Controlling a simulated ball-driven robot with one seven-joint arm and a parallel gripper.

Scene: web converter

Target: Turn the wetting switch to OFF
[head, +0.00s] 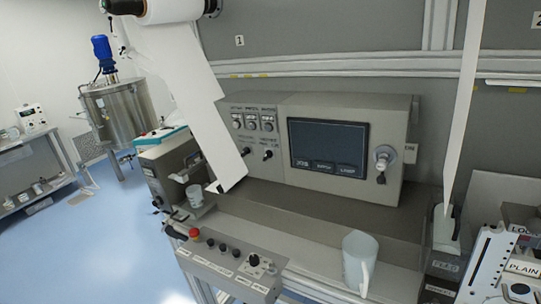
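A grey control cabinet (345,105) stands against the wall in the middle of the head view. Its left face carries a row of three small labelled switches (252,122), with two more small switches (267,154) below them. A larger round knob (382,163) sits right of the dark screen (328,145). A lower front box (225,268) carries a red button (194,233), several dark buttons and a black knob (254,261). The labels are too small to read, so I cannot tell which is the wetting switch or its position. My gripper is not in view.
A white web (185,75) hangs from a roll (172,11) just left of the cabinet switches. A white mug (359,262) stands on the front ledge. A white strip (466,100) and labelled bins (522,267) are at right. Blue floor (90,240) is clear at left.

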